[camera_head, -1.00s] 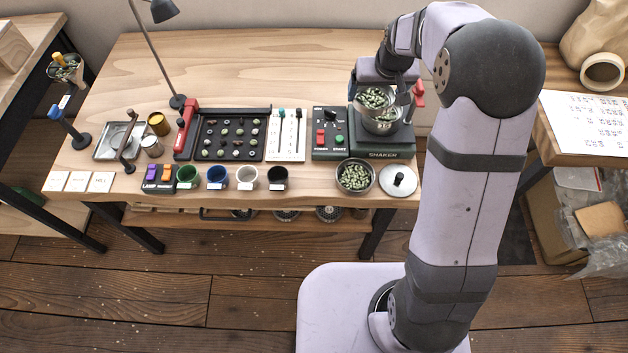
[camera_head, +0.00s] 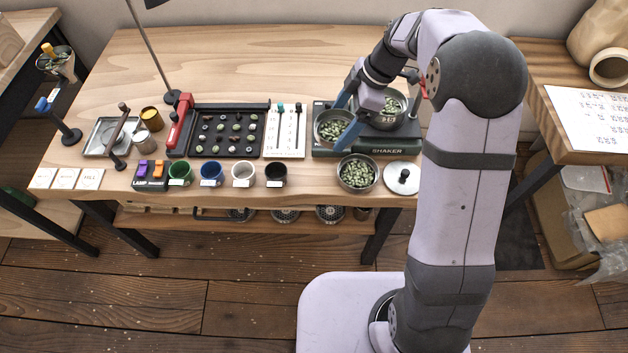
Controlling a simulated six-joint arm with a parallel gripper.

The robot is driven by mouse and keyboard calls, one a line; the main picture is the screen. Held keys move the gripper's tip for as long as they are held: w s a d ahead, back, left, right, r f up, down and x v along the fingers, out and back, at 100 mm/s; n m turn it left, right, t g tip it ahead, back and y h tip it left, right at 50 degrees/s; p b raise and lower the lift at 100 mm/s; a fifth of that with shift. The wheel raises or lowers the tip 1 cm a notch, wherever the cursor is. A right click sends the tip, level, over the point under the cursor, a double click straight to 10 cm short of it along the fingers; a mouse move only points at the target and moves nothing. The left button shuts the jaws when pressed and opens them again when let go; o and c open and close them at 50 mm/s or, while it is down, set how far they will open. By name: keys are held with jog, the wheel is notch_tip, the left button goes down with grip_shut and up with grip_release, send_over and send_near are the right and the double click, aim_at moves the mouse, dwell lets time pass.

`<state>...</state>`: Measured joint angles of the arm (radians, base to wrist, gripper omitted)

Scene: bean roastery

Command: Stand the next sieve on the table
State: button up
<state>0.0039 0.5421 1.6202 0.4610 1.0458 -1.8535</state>
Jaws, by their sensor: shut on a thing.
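My gripper (camera_head: 343,123), with blue fingers, is shut on a metal sieve (camera_head: 318,136) of green beans. The held sieve is in front of the shaker's control panel and hides much of it; its exact height is hard to tell. Another metal sieve with beans (camera_head: 388,121) sits on the dark green shaker (camera_head: 386,151), with a label on its wall. A third bean-filled sieve (camera_head: 357,188) stands upright on the wooden table (camera_head: 240,60) near the front edge, in front of the shaker.
A round lid with a black knob (camera_head: 403,184) lies right of the standing sieve. A row of cups, including a black one (camera_head: 276,180), stands to its left. A black bean tray (camera_head: 228,155) and a white slider panel (camera_head: 286,148) lie further left. The table's back is clear.

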aim_at(321, 138)
jog(key=s+a+n+g+b, duration=0.1)
jog(key=n, duration=0.1)
jog(key=s+a+f+n+g+h, duration=0.1)
jog(key=a+n, duration=0.1)
jog(key=n, duration=0.1)
jog(key=s+a+f+n+g+b, duration=0.1)
jog(key=n, duration=0.2)
jog(key=shift+s+a+b, duration=0.25)
jog(key=shift+a+b, duration=0.05)
jog(key=shift+a, duration=0.05)
jog(key=shift+s+a+f+n+h+p, duration=0.2)
jog(key=shift+f+n, duration=0.25)
jog(key=shift+f, duration=1.2)
jog(key=shift+s+a+f+n+h+p, duration=0.15)
jog(key=shift+f+n, duration=0.35)
jog(key=shift+f, duration=1.15)
jog(key=shift+s+a+f+n+h+p, duration=0.2)
jog(key=shift+f+n, duration=0.25)
jog(key=shift+f, duration=1.2)
jog(key=shift+f+g, duration=0.1)
jog(key=shift+g, duration=0.2)
jog(key=o, duration=1.1)
jog(key=b+v, duration=0.1)
jog(key=v, duration=1.1)
jog(key=shift+b, duration=0.35)
jog(key=shift+d, duration=0.1)
